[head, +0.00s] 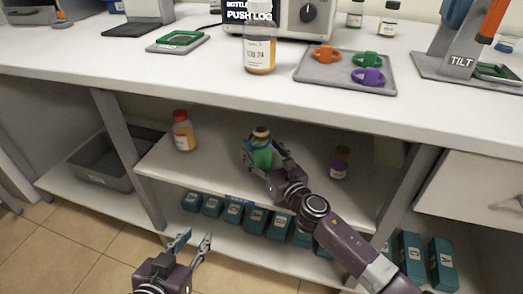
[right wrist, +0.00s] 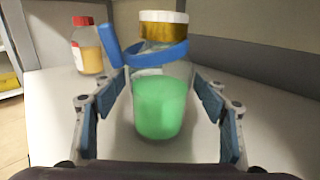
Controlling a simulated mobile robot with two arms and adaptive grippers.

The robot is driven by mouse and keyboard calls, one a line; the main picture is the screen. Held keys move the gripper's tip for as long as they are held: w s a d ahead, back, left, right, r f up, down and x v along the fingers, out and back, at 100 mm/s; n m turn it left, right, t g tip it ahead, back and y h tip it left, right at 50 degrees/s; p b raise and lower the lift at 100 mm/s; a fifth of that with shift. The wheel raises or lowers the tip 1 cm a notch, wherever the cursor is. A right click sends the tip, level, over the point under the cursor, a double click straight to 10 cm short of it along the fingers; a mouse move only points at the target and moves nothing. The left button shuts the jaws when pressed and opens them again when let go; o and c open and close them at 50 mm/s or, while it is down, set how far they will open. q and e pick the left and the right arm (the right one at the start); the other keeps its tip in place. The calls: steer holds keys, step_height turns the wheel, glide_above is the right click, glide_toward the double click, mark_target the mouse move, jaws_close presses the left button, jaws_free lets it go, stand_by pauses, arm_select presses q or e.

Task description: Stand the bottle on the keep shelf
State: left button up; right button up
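A clear bottle with green liquid (head: 262,156), a yellow and white cap and a blue neck ring stands upright on the middle shelf (head: 215,170) under the counter. It is large in the right wrist view (right wrist: 162,100), its base seemingly on the shelf. My right gripper (head: 264,160) has its fingers on either side of this bottle, with narrow gaps beside it in the right wrist view (right wrist: 160,95); it looks open. My left gripper (head: 190,240) is open and empty, low in front of the shelves. A small blue label (head: 238,199) on the shelf's front edge is unreadable.
An orange bottle with a red cap (head: 183,131) stands left on the same shelf; a small purple-ringed bottle (head: 339,163) stands right. An amber bottle (head: 259,50) is on the counter beside a tray (head: 330,78) of coloured rings. Teal boxes (head: 233,213) line the lower shelf.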

mark_target(267, 157)
steer(key=shift+s, duration=0.1)
steer(key=p+v, duration=0.1)
steer(key=v, duration=0.4)
steer(key=shift+s+d, duration=0.2)
steer(key=shift+s, duration=0.15)
steer(key=p+v, duration=0.1)
steer(key=v, duration=0.4)
steer(key=shift+s, duration=0.15)
arm_select(q)
steer(key=s+a+f+g+y, duration=0.1)
steer(key=s+a+f+g, duration=0.2)
steer(key=s+f+g, duration=0.2)
steer(key=s+f, duration=0.2)
steer(key=s, duration=0.1)
arm_select(e)
steer(key=shift+s+d+r, duration=0.1)
steer(key=shift+s+d, duration=0.1)
steer(key=shift+s, duration=0.15)
arm_select(q)
steer(key=shift+s+f, duration=0.1)
